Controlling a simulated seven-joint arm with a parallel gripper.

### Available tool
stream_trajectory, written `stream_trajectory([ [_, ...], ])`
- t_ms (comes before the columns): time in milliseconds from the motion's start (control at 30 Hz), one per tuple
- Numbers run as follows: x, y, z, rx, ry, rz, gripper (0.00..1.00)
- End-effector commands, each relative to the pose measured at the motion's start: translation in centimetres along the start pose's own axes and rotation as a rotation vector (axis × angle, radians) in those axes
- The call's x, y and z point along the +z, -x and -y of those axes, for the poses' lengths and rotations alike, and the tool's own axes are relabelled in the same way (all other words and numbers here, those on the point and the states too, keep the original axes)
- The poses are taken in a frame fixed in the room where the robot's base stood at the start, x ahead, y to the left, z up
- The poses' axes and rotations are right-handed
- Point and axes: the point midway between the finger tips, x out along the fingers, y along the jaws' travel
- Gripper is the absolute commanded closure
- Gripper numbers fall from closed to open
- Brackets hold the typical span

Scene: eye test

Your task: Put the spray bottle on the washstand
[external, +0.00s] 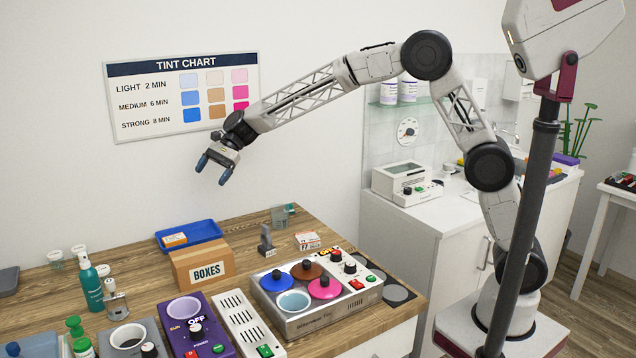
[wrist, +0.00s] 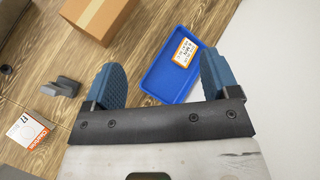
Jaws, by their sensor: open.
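A teal bottle (external: 92,288) with a narrow top, which looks like the spray bottle, stands upright on the left of the wooden table in the external view. The washstand appears to be the white cabinet with a pale top (external: 425,218) at the right; a tap shows faintly at its back. My gripper (external: 213,172) is open and empty, high above the table in front of the wall chart, up and to the right of the bottle. In the wrist view my gripper (wrist: 163,75) has its blue fingers apart, with no bottle in sight.
A blue tray (external: 207,229) lies below my gripper, near a cardboard box (external: 201,262). A pot warmer (external: 315,317), purple device (external: 215,345) and small bottles crowd the table. A white machine (external: 405,177) stands on the washstand; its front top looks clear. A dark pole (external: 530,200) stands in front.

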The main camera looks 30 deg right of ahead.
Motion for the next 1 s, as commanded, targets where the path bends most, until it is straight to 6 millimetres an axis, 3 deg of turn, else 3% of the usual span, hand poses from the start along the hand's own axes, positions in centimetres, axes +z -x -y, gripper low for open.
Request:
stream_trajectory([
  [33,0.3,-1.9,0.7,0.004,-0.016,0.017,0.19],
  [500,4.0,-17.9,5.6,0.023,-0.191,0.176,0.19],
  [800,6.8,-28.7,6.9,0.053,-0.308,0.273,0.19],
  [1000,8.6,-34.9,7.0,0.074,-0.378,0.327,0.19],
])
